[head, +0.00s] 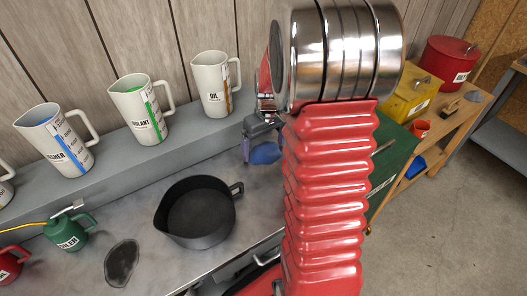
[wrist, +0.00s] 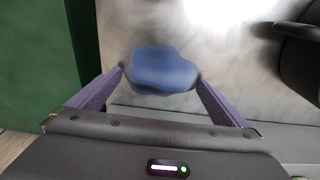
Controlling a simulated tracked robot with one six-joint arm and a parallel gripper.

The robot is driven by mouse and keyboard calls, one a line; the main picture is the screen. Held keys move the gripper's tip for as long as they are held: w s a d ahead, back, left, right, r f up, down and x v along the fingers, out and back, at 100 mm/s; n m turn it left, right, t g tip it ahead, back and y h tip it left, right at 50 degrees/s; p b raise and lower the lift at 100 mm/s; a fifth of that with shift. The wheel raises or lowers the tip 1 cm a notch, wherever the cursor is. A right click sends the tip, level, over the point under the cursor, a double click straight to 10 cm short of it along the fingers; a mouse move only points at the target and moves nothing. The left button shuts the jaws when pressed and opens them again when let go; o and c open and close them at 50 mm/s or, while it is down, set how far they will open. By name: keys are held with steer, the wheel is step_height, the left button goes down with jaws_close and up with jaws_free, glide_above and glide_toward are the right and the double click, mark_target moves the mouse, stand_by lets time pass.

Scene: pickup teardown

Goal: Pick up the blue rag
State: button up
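The blue rag (head: 266,153) is a small crumpled lump on the grey metal bench, near the bench's right end in the head view. In the wrist view the rag (wrist: 163,69) lies between the tips of my two purple fingers. My gripper (wrist: 161,73) is spread wide, with one fingertip close by each side of the rag. I cannot tell whether the tips touch it. In the head view my gripper (head: 259,146) is above and beside the rag, partly hidden behind my red arm.
A black drain pan (head: 198,212) stands left of the rag. Labelled white jugs (head: 143,112) line the raised back ledge. A green cabinet (wrist: 35,55) stands close on the left in the wrist view. A yellow can (head: 408,98) and red can (head: 450,63) stand at right.

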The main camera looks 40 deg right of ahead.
mark_target(264, 144)
steer(key=c, duration=0.7)
steer(key=shift+c, duration=0.2)
step_height(264, 144, up, 10)
steer(key=shift+r, duration=0.1)
stand_by(0.6)
steer(key=o, duration=0.4)
steer(key=shift+c, duration=1.4)
